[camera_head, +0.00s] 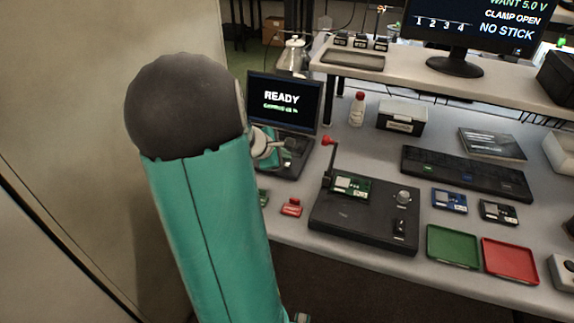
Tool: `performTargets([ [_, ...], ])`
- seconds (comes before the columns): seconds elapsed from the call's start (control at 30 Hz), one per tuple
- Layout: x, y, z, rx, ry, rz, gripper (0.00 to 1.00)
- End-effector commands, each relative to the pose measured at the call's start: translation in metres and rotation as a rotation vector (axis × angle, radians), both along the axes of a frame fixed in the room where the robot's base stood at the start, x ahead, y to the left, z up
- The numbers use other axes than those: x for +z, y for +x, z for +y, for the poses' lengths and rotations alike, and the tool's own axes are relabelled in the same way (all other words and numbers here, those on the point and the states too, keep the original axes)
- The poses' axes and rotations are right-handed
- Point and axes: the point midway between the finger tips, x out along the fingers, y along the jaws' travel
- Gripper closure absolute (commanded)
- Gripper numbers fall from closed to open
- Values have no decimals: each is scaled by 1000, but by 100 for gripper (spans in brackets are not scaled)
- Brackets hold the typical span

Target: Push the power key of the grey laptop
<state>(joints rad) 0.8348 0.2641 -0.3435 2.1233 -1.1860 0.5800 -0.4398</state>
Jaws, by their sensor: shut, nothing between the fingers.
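The grey laptop (301,155) stands open on the bench, left of centre in the head view. Its dark screen reads READY in white, with a smaller green line below. My teal arm with its dark round joint hides the laptop's left side and part of its keyboard. My gripper (286,146) is shut and empty. It shows in front of the laptop's keyboard, just below the screen. I cannot tell whether it touches the keys. The power key cannot be made out at this size.
A black fixture (365,222) with a red-knobbed lever (327,141) and a green board stands right of the laptop. A red part (291,207) lies in front of the laptop.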

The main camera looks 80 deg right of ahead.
Motion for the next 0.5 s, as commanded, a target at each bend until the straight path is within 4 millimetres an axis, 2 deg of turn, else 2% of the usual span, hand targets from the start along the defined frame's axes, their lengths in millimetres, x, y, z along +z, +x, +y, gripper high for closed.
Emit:
performTargets([
  [0.17,2,0,0,0,-1,-1,100],
  [0.5,31,0,0,0,-2,-2,100],
])
